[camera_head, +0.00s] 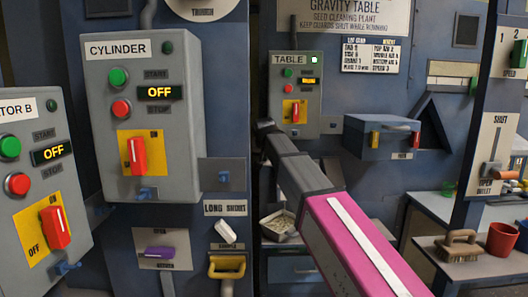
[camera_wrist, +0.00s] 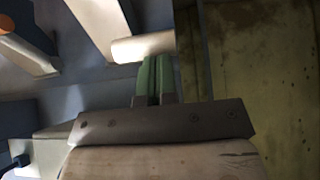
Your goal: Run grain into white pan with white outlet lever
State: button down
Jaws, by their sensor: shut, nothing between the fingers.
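In the wrist view my gripper (camera_wrist: 157,64) has its two green fingers together, with nothing between them. Their tips are just below a pale, rounded white handle (camera_wrist: 143,47); whether they touch it I cannot tell. Which of these the wrist view shows is unclear. A pale pan (camera_head: 277,222) with beige contents is partly hidden at lower centre. I cannot make out my gripper in the head view.
Control boxes stand at left and centre, the CYLINDER box (camera_head: 145,100) showing OFF. A purple lever (camera_head: 160,251) and yellow fitting (camera_head: 227,267) are low down. A brush (camera_head: 459,246) and red pot (camera_head: 502,239) stand on the right bench. An olive panel (camera_wrist: 250,80) is close in the wrist view.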

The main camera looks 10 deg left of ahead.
notch_tip(320, 180, down, 9)
jog(key=s+t+y, duration=0.1)
jog(key=t, duration=0.4)
jog(key=shift+s+d, duration=0.2)
jog(key=shift+s, duration=0.1)
dwell(0.5)
